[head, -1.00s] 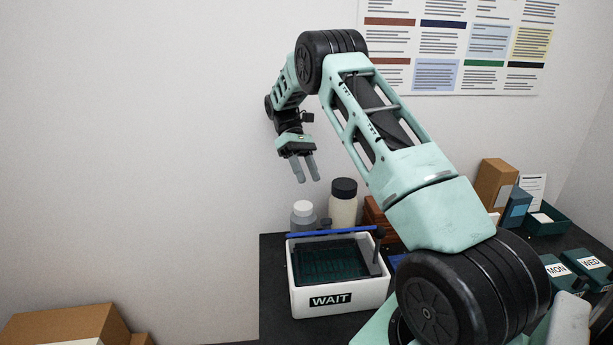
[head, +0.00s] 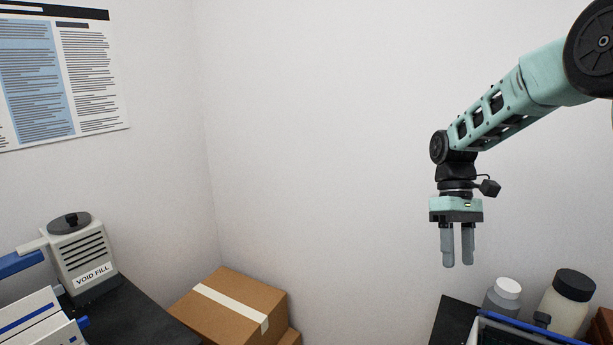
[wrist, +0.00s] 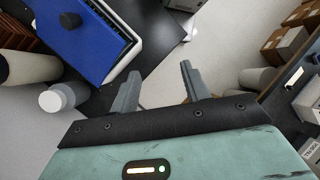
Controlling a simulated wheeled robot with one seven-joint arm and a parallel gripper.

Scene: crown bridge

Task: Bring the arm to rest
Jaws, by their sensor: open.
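My gripper (head: 458,258) hangs at the right of the head view with its fingers pointing down. The two grey fingers are apart with nothing between them. It is in front of the bare wall, up and left of the bottles on the dark worktop. In the wrist view my gripper (wrist: 160,80) also shows its fingers spread and empty, with pale floor beyond them. My mint-green arm reaches in from the upper right of the head view.
A white-capped bottle (head: 503,297) and a black-capped jar (head: 566,303) stand on the right worktop (head: 452,322). A taped cardboard box (head: 232,308) is low in the middle. A VOID FILL container (head: 83,255) stands at left. A blue lid (wrist: 80,35) shows in the wrist view.

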